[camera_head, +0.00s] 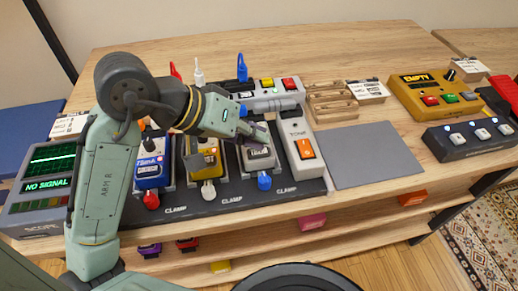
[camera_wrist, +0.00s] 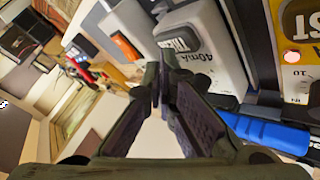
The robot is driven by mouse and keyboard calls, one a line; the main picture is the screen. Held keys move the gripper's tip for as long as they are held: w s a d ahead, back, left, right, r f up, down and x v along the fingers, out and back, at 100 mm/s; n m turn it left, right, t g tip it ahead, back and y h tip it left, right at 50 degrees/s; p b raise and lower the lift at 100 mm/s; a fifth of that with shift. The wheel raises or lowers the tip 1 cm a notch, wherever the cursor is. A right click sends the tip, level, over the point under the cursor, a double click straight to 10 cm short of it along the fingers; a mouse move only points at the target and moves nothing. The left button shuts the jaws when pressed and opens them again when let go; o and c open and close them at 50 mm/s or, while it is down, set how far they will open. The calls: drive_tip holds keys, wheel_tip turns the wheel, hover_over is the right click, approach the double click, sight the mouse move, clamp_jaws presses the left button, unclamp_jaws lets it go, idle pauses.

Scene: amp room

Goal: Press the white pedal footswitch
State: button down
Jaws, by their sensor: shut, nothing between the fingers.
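The white pedal (camera_head: 258,158) sits in a slot of the dark clamp board (camera_head: 225,204), with a blue plug (camera_head: 264,181) at its front edge. In the wrist view the white pedal (camera_wrist: 205,38) fills the upper middle, with "40mA" lettering and a dark label. My gripper (camera_head: 263,132) is shut and empty at the pedal's back part and hides some of its top. In the wrist view my fingertips (camera_wrist: 157,76) meet near the pedal's edge; I cannot tell whether they touch it. I cannot clearly make out the footswitch.
A yellow pedal (camera_head: 204,158) and a blue pedal (camera_head: 152,172) stand to the left. A white power unit with an orange switch (camera_head: 304,148) stands close on the right. A grey mat (camera_head: 368,155) lies bare beyond it. Upright plugs (camera_head: 242,68) stand behind.

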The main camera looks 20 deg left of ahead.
drive_tip(key=shift+f+b, duration=0.3)
drive_tip(key=shift+f, duration=0.15)
idle(0.3)
drive_tip(key=shift+r, duration=0.1)
drive_tip(key=shift+r+p, duration=0.8)
drive_tip(key=shift+r+p, duration=0.5)
drive_tip(key=shift+r, duration=0.05)
drive_tip(key=r+p, duration=0.2)
drive_tip(key=r, duration=0.1)
drive_tip(key=r+p, duration=0.1)
drive_tip(key=shift+s+d+r, duration=0.15)
drive_tip(key=shift+d+r, duration=0.05)
drive_tip(key=shift+d, duration=0.05)
drive_tip(key=shift+f, duration=0.1)
drive_tip(key=shift+p, duration=0.3)
